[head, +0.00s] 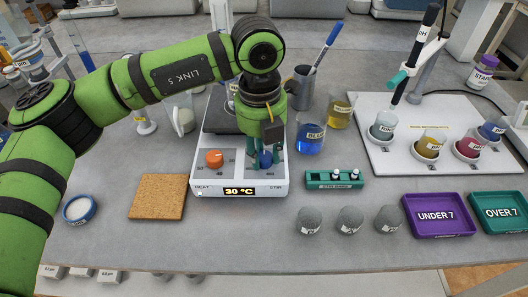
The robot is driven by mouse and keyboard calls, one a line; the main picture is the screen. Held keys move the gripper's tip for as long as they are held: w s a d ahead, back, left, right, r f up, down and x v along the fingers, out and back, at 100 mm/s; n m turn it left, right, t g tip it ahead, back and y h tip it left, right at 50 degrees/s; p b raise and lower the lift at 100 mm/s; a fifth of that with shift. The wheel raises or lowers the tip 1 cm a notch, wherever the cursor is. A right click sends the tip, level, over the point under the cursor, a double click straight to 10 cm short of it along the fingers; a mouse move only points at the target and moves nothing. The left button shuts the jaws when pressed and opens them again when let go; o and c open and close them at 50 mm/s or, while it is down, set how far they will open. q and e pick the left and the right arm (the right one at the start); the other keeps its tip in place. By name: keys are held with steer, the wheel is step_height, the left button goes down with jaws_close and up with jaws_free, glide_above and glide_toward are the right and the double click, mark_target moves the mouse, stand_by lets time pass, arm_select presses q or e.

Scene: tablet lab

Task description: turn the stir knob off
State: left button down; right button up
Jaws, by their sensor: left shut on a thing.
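The hotplate stirrer (207,187) stands left of the middle of the bench, with a display reading 30 °C. Its orange heat knob (214,158) is on the left of the front panel. The blue stir knob (265,160) is on the right, above the STIR label. My left gripper (263,156) points down over the stir knob, its dark green fingers shut on it. The fingers hide part of the knob, so its exact setting is hard to read. My right gripper is not in view.
A cork mat (158,197) lies left of the stirrer. A beaker of blue liquid (310,138) and a green stir-bar rack (335,180) stand close on the right. Purple (437,235) and green (500,228) trays lie farther right.

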mark_target(261, 157)
arm_select(q)
steer(key=shift+s+f, duration=0.2)
steer(key=shift+f, duration=0.05)
steer(key=c, duration=0.9)
jaws_free()
steer(key=shift+r, duration=0.15)
steer(key=shift+r, duration=0.1)
steer(key=shift+w+r, duration=0.1)
steer(key=shift+r, duration=0.1)
step_height(261, 157, up, 12)
steer(key=shift+a+f, duration=0.25)
